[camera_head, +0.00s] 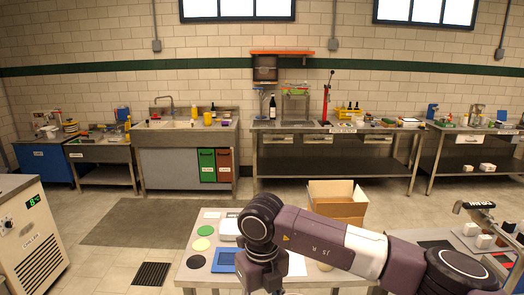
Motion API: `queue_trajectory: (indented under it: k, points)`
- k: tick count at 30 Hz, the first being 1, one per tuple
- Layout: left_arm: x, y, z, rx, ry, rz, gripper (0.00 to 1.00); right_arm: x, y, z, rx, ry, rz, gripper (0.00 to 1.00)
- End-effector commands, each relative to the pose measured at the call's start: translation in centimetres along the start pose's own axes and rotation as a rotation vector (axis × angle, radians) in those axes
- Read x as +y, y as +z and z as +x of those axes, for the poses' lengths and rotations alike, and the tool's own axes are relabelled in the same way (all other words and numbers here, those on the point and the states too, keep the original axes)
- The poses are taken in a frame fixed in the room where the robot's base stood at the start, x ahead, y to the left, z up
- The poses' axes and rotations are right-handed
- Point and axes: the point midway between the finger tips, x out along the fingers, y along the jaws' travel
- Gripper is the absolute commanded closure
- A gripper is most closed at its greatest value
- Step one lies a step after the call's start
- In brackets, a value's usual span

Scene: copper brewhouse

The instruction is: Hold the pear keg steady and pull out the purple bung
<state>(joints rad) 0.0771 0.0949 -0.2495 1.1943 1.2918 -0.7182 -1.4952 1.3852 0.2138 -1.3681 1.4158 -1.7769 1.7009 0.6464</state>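I cannot make out a pear keg or a purple bung in the head view; both may be hidden, out of frame or too small to tell. My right arm comes in from the right and reaches across the near table (210,277). My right gripper (264,279) points down over this table, and its fingertips are not clear at the bottom edge. My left gripper is not in view. Part of a round beige thing (325,267) shows below my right arm.
The near table bears coloured discs and a blue square (223,262). An open cardboard box (338,207) is behind it. A chiller (32,235) stands at left. A sink unit (187,165) and a cluttered bench (330,127) line the wall. Floor at centre left is clear.

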Motion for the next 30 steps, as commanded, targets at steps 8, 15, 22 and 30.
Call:
queue_trajectory:
  k: [8, 15, 22, 30]
  points:
    - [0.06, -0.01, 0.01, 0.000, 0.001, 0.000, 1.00, 0.00, 0.00, 0.00, 0.000, 0.000, 0.000, 0.56]
    - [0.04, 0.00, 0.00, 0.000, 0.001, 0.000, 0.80, 0.00, 0.00, 0.00, 0.000, 0.000, 0.000, 0.56]
    - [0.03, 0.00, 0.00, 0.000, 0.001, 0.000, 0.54, 0.00, 0.00, 0.00, 0.000, 0.000, 0.000, 0.56]
    - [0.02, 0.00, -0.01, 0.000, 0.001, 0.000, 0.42, 0.00, 0.00, -0.01, 0.000, 0.000, 0.000, 0.56]
